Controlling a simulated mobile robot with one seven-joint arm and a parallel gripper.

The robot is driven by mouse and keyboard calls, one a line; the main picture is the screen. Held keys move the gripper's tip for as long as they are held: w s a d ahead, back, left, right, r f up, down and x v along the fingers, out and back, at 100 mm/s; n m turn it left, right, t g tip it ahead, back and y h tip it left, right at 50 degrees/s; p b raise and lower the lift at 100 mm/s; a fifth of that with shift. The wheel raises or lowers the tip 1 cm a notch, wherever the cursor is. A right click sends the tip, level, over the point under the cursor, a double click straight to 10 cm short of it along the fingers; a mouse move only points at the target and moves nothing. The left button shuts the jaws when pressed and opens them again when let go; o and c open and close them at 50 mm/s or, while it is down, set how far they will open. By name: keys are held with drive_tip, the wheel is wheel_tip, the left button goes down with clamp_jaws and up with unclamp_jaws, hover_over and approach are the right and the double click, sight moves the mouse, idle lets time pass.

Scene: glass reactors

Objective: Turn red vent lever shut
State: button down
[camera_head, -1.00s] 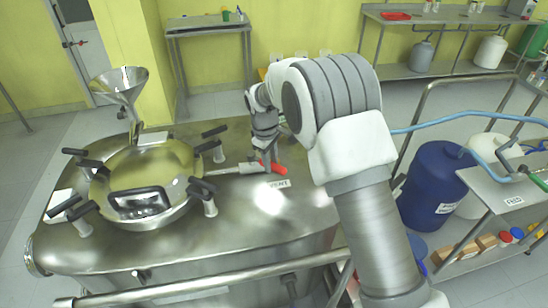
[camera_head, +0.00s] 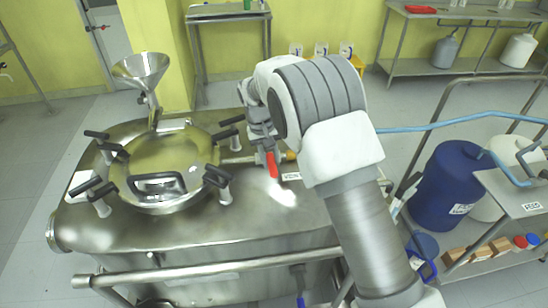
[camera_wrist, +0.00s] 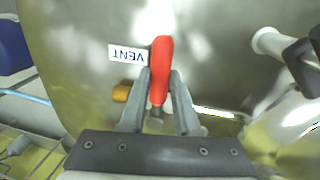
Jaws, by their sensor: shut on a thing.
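The red vent lever (camera_head: 272,166) is on the metal valve pipe on top of the steel reactor (camera_head: 200,235). The lever points toward the reactor's front edge, crosswise to the pipe. My gripper (camera_wrist: 160,84) is shut on the red lever (camera_wrist: 161,58), with one finger on each side of it in the wrist view. The lever's free end sticks out past the fingertips. The white VENT label (camera_wrist: 127,54) is beside the lever; it also shows in the head view (camera_head: 291,177). My gripper and arm hide part of the valve in the head view.
A round lid (camera_head: 160,165) with several black-handled clamps is left of the valve. A funnel (camera_head: 142,72) stands behind it. A rail (camera_head: 200,270) runs along the front. A blue drum (camera_head: 443,185) and a cart (camera_head: 515,195) with a blue hose stand at right.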

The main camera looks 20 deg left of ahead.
drive_tip(key=shift+a, duration=0.15)
idle(0.4)
drive_tip(key=c, duration=0.6)
unclamp_jaws()
drive_tip(key=shift+c, duration=0.2)
drive_tip(key=shift+r, duration=0.1)
wheel_tip(320, 180, up, 17)
drive_tip(key=s+a+p, duration=0.1)
drive_tip(key=a, duration=0.1)
drive_tip(key=shift+s+a, duration=0.15)
drive_tip(key=shift+a, duration=0.05)
drive_tip(key=shift+r, duration=0.1)
